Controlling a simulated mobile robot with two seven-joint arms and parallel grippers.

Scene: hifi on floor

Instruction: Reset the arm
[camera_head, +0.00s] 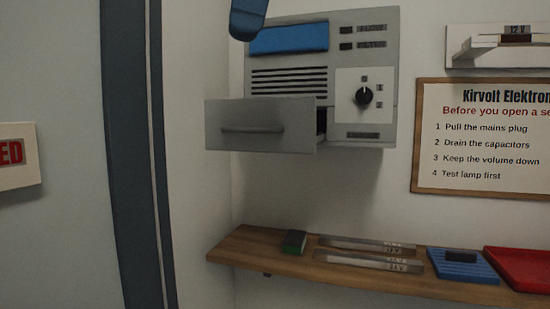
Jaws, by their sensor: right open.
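A small blue part of my right gripper (247,18) hangs in at the top edge, in front of the upper left of a grey wall unit (380,55). The rest of that gripper is cut off by the frame. It appears empty as far as it shows. The unit has a blue panel (289,39), dark vent slots and a black knob (363,96) on a white plate. Its drawer (260,125) stands pulled out at the lower left, with a bar handle. My left gripper is not in view.
A notice board (480,137) and a white holder (497,47) are at right. A dark upright (128,150) stands left.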

